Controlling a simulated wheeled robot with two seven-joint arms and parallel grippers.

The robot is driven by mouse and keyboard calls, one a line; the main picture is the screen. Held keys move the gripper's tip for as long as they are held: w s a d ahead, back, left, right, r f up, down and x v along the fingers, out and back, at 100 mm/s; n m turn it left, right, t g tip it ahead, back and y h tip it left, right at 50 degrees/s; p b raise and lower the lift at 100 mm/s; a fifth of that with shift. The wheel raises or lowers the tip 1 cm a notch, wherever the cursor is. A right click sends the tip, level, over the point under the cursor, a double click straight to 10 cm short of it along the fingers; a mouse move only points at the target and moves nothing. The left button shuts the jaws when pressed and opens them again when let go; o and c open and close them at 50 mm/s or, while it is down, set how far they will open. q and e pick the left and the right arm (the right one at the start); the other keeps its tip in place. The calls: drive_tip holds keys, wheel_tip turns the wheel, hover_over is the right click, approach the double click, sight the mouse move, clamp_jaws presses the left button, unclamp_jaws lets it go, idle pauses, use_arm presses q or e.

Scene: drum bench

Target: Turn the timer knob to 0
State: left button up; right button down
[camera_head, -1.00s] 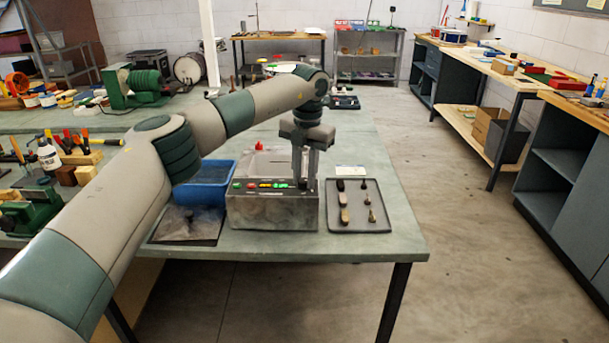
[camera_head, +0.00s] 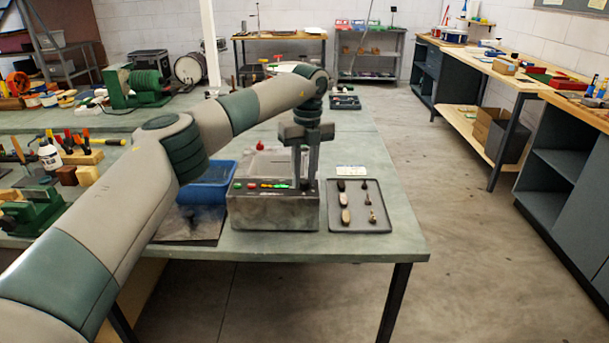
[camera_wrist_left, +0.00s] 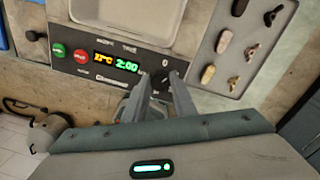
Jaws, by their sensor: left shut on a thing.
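The grey machine box (camera_head: 272,212) stands near the front edge of the bench. Its panel carries a green button (camera_wrist_left: 58,51), a red button (camera_wrist_left: 80,56) and a lit display (camera_wrist_left: 115,62); in the left wrist view the green digits look like 2:00. The dark timer knob (camera_wrist_left: 160,77) is at the right end of the panel, partly hidden by the fingers. My left gripper (camera_head: 304,183) points down at this end and is shut on the knob, with a finger on either side in the left wrist view. Where the knob points cannot be told. My right gripper is out of view.
A grey tray (camera_head: 340,226) with several small parts lies right of the box. A blue bin (camera_head: 212,185) stands to its left, partly behind my arm. The bench (camera_head: 395,235) has bare surface right of the tray, and the floor beyond is clear.

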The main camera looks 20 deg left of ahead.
use_arm(q)
drive_tip(key=n, duration=0.2)
drive_tip(key=shift+a+r+n, duration=0.1)
drive_tip(key=shift+n, duration=0.3)
drive_tip(key=n, duration=0.2)
drive_tip(key=shift+n, duration=0.7)
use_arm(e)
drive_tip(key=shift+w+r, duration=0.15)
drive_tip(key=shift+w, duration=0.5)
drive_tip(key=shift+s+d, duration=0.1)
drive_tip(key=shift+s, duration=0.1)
use_arm(q)
drive_tip(key=o, duration=1)
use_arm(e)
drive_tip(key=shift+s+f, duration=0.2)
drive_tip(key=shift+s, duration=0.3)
use_arm(q)
drive_tip(key=shift+o, duration=0.2)
